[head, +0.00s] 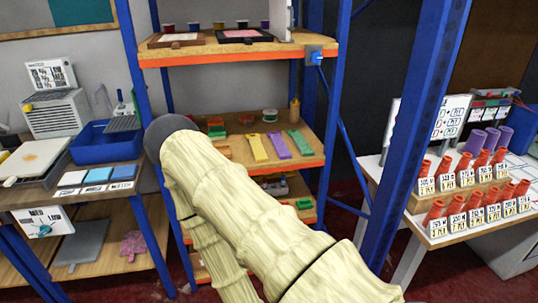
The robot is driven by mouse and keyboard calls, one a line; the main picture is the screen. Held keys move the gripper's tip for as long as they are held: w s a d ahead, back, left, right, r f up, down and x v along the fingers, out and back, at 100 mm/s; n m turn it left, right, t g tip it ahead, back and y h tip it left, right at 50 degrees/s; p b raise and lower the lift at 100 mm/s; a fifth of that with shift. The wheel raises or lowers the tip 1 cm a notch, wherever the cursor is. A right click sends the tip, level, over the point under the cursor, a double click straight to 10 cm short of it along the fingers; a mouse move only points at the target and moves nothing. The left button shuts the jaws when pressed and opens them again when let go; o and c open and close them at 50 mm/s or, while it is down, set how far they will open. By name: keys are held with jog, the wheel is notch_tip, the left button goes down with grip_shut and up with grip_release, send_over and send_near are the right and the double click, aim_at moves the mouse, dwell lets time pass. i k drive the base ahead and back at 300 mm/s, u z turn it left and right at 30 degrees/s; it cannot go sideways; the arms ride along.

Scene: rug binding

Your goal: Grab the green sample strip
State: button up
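A green strip (301,143) lies on the middle wooden shelf of the blue-posted rack. It is the rightmost of three similar strips, beside a purple strip (278,145) and a yellow strip (257,147). My cream-coloured arm fills the lower middle of the head view, in front of the left part of the rack. It does not cover the green strip. My gripper does not show, so I cannot see its fingers or where it is relative to the strip.
The shelf (240,164) also holds small red and green pieces and a yellow bottle (295,111). An upper shelf (222,53) hangs above the strips. A blue post (417,130) stands in front right. A table with red-orange cylinders (482,158) is at the right, a workbench at the left.

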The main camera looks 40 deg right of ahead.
aim_at(303, 146)
jog(key=i, duration=1.35)
jog(key=z, duration=2.05)
